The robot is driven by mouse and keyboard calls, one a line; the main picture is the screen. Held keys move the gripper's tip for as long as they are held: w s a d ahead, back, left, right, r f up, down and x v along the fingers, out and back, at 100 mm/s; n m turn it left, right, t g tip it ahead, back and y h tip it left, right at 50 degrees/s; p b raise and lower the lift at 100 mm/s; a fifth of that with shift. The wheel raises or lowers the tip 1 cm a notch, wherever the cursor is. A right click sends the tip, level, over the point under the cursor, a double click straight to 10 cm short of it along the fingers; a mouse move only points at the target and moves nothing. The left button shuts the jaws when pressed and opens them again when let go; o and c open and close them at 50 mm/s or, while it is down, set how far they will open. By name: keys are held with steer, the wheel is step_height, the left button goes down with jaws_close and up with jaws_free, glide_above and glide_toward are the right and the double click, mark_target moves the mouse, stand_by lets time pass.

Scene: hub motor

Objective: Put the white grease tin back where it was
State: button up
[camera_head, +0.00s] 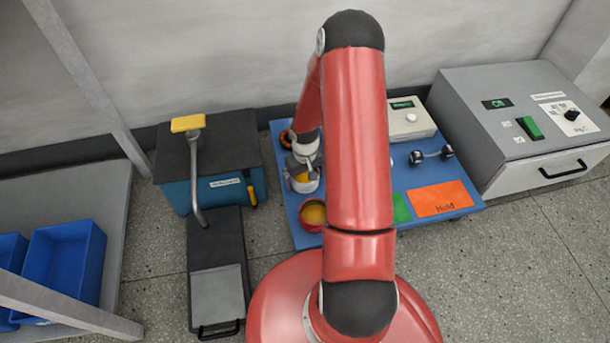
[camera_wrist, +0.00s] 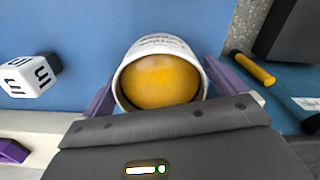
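The white grease tin (camera_head: 305,185) is at the left part of the blue table (camera_head: 287,222), with yellow grease inside. In the wrist view the tin (camera_wrist: 165,48) sits between the two purple fingers of my gripper (camera_wrist: 160,88), which touch its sides. My gripper (camera_head: 303,163) is shut on the tin from the far side. Whether the tin's base rests on the table or is slightly raised, I cannot tell. A red tin (camera_head: 313,215), also with yellow content, stands just nearer.
An orange mat marked "Hold" (camera_head: 440,199) and a partly hidden green mat (camera_head: 401,208) lie right of my arm. A white cube with letters (camera_wrist: 31,76) is near the gripper. A white instrument (camera_head: 410,119) stands behind. A blue-black machine (camera_head: 207,165) is at left.

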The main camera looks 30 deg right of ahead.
steer(key=shift+r, duration=0.1)
step_height(320, 180, up, 12)
steer(key=p, duration=0.3)
step_height(320, 180, up, 10)
steer(key=h, duration=0.1)
glide_above(305, 181)
steer(key=s+a, duration=0.1)
steer(key=a, duration=0.1)
steer(key=s+a+r+t, duration=0.2)
steer(key=s+a+r, duration=0.2)
steer(key=s+r, duration=0.2)
steer(key=s+a+r+t, duration=0.1)
steer(key=s+a+r, duration=0.3)
steer(key=s+r, duration=0.3)
steer(key=s+a+r+t+y, duration=0.1)
steer(key=s+a+r+t, duration=0.1)
steer(key=s+r, duration=0.4)
steer(key=shift+s+a+r+t, duration=0.15)
steer(key=shift+a+r+t, duration=0.15)
steer(key=shift+a+r, duration=0.55)
step_height(305, 181, up, 8)
steer(key=p, duration=0.7)
steer(key=shift+f+p, duration=0.25)
steer(key=shift+p, duration=0.05)
